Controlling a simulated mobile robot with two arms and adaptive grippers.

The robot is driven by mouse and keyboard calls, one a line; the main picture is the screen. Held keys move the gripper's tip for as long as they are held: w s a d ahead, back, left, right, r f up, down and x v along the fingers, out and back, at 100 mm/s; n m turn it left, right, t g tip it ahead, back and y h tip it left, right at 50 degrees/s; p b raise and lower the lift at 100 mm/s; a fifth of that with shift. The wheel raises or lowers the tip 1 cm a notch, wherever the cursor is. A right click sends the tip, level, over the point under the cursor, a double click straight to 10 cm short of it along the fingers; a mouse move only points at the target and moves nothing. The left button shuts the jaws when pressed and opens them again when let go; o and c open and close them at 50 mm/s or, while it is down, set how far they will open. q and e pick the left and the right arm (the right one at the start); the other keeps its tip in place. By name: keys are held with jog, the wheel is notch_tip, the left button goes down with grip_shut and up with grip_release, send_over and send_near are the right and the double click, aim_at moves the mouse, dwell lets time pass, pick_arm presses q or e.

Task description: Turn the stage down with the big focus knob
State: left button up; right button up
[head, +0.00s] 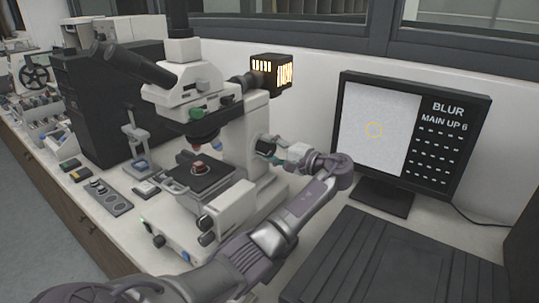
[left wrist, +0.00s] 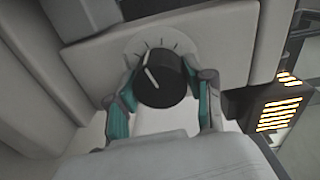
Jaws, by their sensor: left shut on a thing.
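The microscope (head: 240,140) stands on the white bench. Its dark stage (head: 203,178) carries a small reddish sample (head: 199,168) below the objectives (head: 205,143). The big focus knob (head: 265,148) is black and sits on the side of the stand. In the left wrist view the knob (left wrist: 160,78) has a white line pointing up and slightly left, with tick marks on the plate behind it. My left gripper (head: 278,156) is shut on this knob, with teal finger pads on both sides of it. My right gripper is not in view.
The monitor (head: 415,130) shows a grey picture with a yellow ring and the words "BLUR" and "MAIN UP 6". A lit lamp housing (head: 271,73) sticks out above my gripper. A dark panel (head: 395,265) lies at the front right. Small devices (head: 105,195) lie at left.

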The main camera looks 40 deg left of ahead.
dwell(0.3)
pick_arm(q)
jog(key=o, duration=1.2)
jog(key=shift+c, duration=0.2)
jog(key=shift+n, duration=0.3)
